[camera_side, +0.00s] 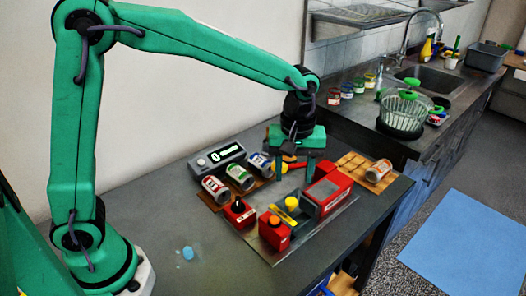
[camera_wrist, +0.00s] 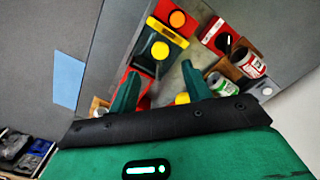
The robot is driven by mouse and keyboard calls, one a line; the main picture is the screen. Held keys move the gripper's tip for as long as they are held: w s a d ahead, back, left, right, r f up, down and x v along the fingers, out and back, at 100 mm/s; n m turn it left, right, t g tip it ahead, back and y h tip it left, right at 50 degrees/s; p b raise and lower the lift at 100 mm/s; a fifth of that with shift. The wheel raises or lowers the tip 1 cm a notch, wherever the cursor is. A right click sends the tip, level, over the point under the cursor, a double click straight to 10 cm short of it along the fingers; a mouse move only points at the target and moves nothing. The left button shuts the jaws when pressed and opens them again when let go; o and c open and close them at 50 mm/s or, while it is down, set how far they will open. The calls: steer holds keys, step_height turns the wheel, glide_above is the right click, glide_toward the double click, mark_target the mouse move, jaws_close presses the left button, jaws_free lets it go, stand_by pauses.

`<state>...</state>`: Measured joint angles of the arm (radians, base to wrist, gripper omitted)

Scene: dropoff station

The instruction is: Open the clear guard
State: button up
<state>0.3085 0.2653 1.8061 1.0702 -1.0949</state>
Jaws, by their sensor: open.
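A red box with a greyish, see-through-looking top (camera_side: 326,190) stands on the station plate. This top looks like the clear guard and appears lowered, but I cannot be sure. My gripper (camera_side: 294,176) points down just left of and behind this box, with its fingers apart and nothing seen between them. In the wrist view my gripper (camera_wrist: 160,80) is also open. A red part (camera_wrist: 137,74) shows beside its left finger; most of it is hidden. Whether the finger touches it I cannot tell.
Several cans (camera_side: 240,176) are at left; another can (camera_side: 378,171) lies at right. The table's front left is mostly clear.

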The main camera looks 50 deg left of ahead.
mark_target(291, 200)
steer(key=shift+f, duration=3.9)
jaws_close()
